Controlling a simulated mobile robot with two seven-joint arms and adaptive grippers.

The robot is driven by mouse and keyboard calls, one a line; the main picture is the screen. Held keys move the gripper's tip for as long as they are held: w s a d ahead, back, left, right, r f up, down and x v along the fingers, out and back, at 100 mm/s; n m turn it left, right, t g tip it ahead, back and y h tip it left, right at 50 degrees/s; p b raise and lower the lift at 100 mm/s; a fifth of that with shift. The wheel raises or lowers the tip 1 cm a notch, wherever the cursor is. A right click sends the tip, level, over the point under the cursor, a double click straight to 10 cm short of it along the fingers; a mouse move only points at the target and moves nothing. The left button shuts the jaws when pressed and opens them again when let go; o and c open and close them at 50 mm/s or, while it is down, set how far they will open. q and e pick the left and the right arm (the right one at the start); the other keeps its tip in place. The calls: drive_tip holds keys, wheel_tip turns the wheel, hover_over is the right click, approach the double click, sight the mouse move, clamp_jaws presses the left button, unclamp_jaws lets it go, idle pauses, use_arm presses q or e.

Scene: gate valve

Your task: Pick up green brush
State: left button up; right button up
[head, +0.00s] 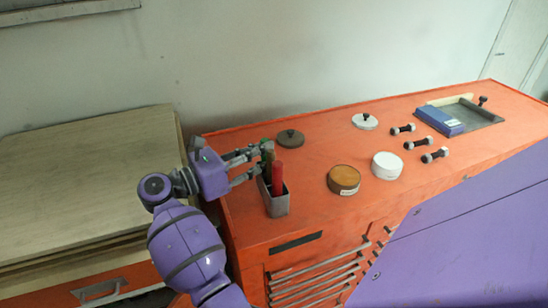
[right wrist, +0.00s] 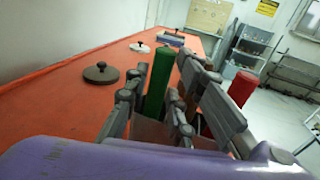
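A grey rectangular holder (head: 277,207) stands on the orange cabinet top near its left front. The green brush (head: 268,152) stands upright in it, partly hidden behind the red one and my fingers. In the right wrist view the green brush handle (right wrist: 159,80) rises between my finger pads. My right gripper (head: 264,159) reaches in from the left at the holder, its fingers spread on either side of the green brush. Contact with the handle cannot be made out. My left gripper is not in view.
A red brush (head: 277,179) stands in the same holder, close to my fingers. A dark lidded disc (head: 290,138), a brown round tin (head: 344,179) and a white tin (head: 386,165) are to the right.

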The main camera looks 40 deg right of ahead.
drive_tip(key=shift+a, duration=0.25)
drive_tip(key=shift+c, duration=1)
clamp_jaws()
wheel_tip(320, 180, up, 10)
drive_tip(key=b, duration=0.1)
